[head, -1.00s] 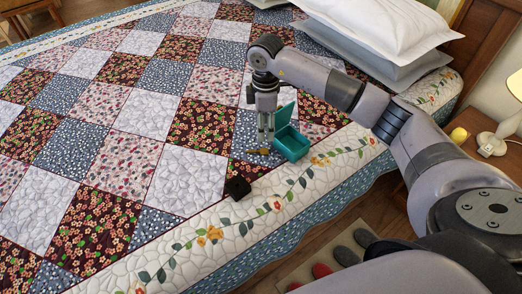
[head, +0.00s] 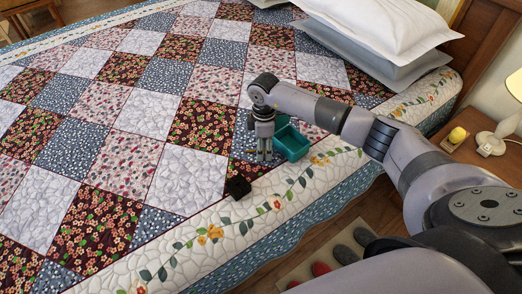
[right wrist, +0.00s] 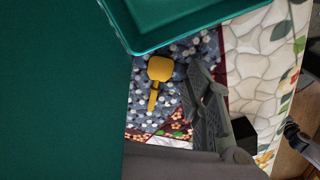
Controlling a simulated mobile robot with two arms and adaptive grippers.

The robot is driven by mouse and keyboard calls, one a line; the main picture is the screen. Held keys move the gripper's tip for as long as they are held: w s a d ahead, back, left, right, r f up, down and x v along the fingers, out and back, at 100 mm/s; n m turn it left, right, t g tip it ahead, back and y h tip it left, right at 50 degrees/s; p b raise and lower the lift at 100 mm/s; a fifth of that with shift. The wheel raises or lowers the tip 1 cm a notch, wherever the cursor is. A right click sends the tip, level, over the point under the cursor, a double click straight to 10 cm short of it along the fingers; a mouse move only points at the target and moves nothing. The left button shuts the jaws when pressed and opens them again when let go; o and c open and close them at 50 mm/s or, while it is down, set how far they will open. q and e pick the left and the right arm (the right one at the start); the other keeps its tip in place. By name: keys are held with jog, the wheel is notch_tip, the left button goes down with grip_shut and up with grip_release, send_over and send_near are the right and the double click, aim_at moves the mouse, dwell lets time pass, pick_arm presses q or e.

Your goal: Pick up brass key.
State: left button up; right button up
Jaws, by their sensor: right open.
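The brass key (right wrist: 158,72) lies flat on a blue floral patch of the quilt, with its broad yellow head up and its thin shaft down in the right wrist view. In the head view it is mostly hidden by my right gripper (head: 264,157), which points down, low over the quilt at the key. The gripper is open, with nothing seen held. In the right wrist view its dark fingers are right of the key, apart from it in the picture. My left gripper is not in view.
An open teal box (head: 293,144) stands close to the right of my right gripper; its teal surfaces fill much of the right wrist view. A small black cube (head: 238,187) lies nearer the bed's edge. Pillows (head: 385,40) are at the back right. The quilt's left side is clear.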

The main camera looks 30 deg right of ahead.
jog(key=shift+c, duration=0.3)
grip_shut()
jog(key=shift+r, duration=0.15)
notch_tip(320, 180, up, 20)
dwell(0.6)
